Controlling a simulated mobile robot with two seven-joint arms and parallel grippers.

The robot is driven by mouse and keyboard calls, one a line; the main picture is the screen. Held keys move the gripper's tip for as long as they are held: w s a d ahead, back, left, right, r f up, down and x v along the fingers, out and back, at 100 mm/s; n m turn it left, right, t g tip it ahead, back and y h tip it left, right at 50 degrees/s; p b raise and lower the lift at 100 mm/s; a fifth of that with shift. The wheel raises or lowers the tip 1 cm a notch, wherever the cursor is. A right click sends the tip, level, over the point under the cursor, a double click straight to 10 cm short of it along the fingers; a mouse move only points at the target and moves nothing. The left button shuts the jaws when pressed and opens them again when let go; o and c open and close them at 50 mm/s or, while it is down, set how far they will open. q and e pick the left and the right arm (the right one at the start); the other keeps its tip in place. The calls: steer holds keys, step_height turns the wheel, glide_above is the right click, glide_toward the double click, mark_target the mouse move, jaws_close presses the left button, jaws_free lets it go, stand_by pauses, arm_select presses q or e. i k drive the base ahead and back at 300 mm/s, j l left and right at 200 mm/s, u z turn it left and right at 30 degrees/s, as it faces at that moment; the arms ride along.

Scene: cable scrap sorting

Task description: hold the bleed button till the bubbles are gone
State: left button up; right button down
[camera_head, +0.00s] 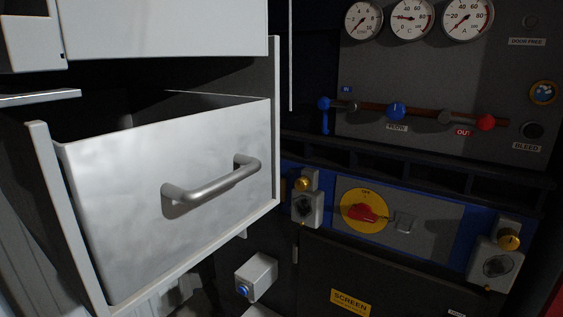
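The bleed button (531,130) is a dark round button at the right edge of the panel, just above a label (526,147) reading BLEED. Nothing touches it. Above it is a small round sight glass (543,92) with an orange-brown rim. The glass looks blue with pale spots inside, too small to tell clearly whether they are bubbles. Neither of my grippers shows in the head view.
A pale metal drawer front (170,200) with a bar handle (212,183) fills the left. The panel has several gauges (411,18) and a pipe with blue (396,111) and red (486,122) valves. Below is a red rotary switch (366,213) on a yellow disc.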

mark_target(533, 131)
steer(key=z, duration=1.4)
